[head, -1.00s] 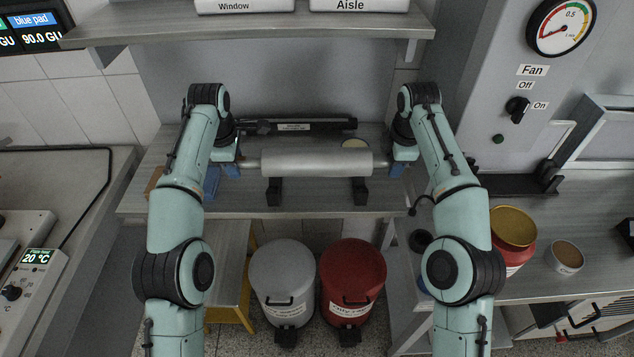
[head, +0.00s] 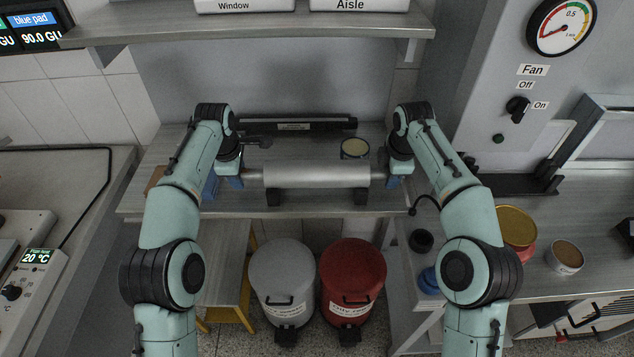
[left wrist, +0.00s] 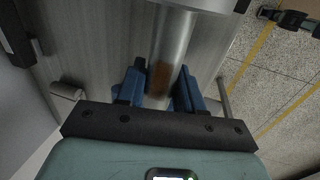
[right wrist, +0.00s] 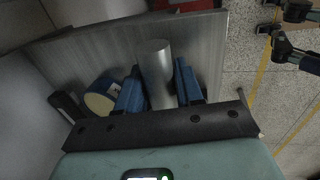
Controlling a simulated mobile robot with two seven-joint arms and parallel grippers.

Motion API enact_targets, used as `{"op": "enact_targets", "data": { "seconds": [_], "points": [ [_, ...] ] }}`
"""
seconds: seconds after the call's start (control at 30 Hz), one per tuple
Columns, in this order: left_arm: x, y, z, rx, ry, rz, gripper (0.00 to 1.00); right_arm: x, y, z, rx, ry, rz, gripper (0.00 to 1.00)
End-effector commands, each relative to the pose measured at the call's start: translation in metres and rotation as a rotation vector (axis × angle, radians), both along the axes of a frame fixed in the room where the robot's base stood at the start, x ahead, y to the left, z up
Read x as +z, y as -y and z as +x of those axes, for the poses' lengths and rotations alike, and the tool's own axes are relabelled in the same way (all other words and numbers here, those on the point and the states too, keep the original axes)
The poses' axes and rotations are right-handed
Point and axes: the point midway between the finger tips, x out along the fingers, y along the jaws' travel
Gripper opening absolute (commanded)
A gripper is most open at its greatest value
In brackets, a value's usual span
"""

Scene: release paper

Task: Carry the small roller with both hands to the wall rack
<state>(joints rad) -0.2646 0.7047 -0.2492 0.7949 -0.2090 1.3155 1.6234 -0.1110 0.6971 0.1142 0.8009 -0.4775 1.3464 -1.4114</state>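The small roller (head: 316,175), a grey metal cylinder with thinner ends, lies level between my arms in the head view, close over two black cradle blocks (head: 274,198). I cannot tell whether it touches them. My left gripper (head: 236,182) is at its left end; in the left wrist view its blue fingers (left wrist: 160,95) close around the shaft (left wrist: 170,50). My right gripper (head: 393,182) is at its right end; in the right wrist view its blue fingers (right wrist: 160,95) flank the shaft (right wrist: 156,65). I cannot clearly identify the wall rack.
A long black labelled bar (head: 295,126) lies at the back of the bench (head: 330,206). A round tin or tape roll (head: 355,147) stands behind the roller's right end. A shelf (head: 250,35) hangs above. Grey (head: 283,280) and red (head: 351,275) bins stand below.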

Motion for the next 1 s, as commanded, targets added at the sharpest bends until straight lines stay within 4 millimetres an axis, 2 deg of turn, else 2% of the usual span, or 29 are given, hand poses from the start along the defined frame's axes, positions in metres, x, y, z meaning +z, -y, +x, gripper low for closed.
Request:
{"op": "enact_targets", "data": {
  "seconds": [0.03,0.07,0.1,0.6,0.67,1.0],
  "points": [
    [0.0,0.001,0.0,-0.001,0.0,-0.001,0.49,0.0,0.0,0.0,0.0,0.0,0.001,0.49],
    [0.0,0.0,0.0,-0.001,0.0,-0.001,0.59,0.0,0.0,0.0,0.0,0.0,0.001,0.59],
    [0.0,0.0,0.0,-0.001,0.0,-0.001,0.62,0.0,0.0,0.0,0.0,0.0,0.001,0.62],
    [0.003,0.0,0.0,0.0,0.0,0.0,0.62,0.0,0.0,0.0,0.0,-0.001,0.0,0.62],
    [0.007,0.0,-0.001,0.0,0.0,0.0,0.62,0.0,0.0,0.0,0.0,-0.001,0.0,0.62],
    [0.06,0.0,-0.012,0.0,0.002,0.0,0.62,0.0,0.0,0.0,0.0,-0.001,0.0,0.62]
  ]
}}
